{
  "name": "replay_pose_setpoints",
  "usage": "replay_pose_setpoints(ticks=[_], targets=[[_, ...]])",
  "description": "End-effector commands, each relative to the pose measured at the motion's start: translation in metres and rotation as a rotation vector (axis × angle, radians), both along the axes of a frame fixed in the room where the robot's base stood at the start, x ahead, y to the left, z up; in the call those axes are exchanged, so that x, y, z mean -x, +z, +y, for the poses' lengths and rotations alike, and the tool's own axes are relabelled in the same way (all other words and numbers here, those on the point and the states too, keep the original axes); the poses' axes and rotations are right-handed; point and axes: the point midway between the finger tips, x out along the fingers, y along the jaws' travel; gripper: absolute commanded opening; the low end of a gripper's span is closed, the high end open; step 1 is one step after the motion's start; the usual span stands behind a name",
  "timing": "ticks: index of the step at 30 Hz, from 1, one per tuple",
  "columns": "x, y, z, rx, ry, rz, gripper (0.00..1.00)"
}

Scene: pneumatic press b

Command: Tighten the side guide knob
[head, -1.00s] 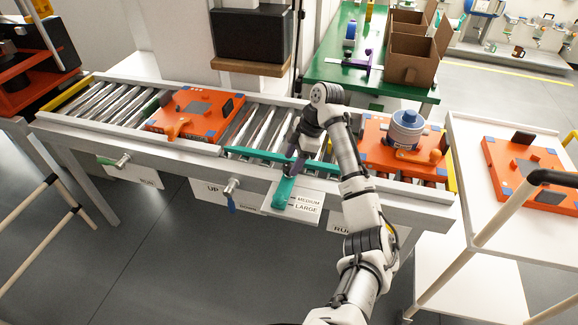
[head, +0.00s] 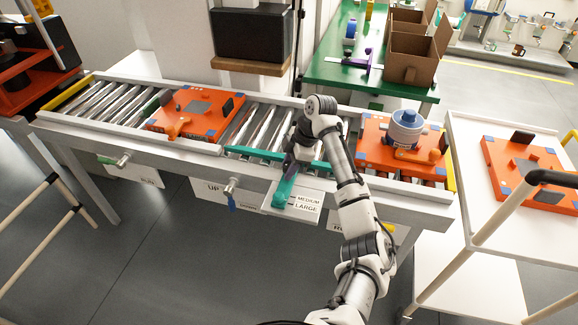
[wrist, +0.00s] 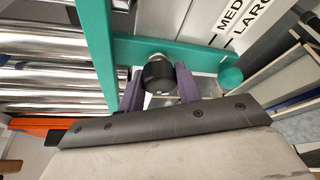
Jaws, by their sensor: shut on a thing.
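The teal side guide (head: 250,154) has a long bar along the front part of the roller conveyor. Its teal cross arm (head: 285,188) reaches over a white plate marked MEDIUM and LARGE. In the wrist view the round black knob (wrist: 158,72) sits on the cross arm near the long bar (wrist: 96,45). My gripper (wrist: 159,86) has one purple finger on each side of the knob and is shut on it. In the head view my gripper (head: 291,160) is over the guide, and the knob is hidden behind it.
An orange pallet (head: 205,113) lies on the rollers at left. Another orange pallet (head: 373,152) with a blue-and-white cylinder (head: 406,130) is close right of my arm. A white cart (head: 470,190) with an orange pallet stands at far right. Metal rollers (wrist: 45,60) lie beside the guide.

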Motion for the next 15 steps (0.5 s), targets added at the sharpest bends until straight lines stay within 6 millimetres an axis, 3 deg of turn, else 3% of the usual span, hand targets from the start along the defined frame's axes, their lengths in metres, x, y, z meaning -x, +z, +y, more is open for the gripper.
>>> replay_pose_setpoints(ticks=[8, 15], targets=[[0.0006, 0.0008, 0.0005, -0.001, -0.049, 0.001, 0.11], [0.0009, 0.0017, 0.0011, -0.003, -0.200, 0.001, 0.11]])
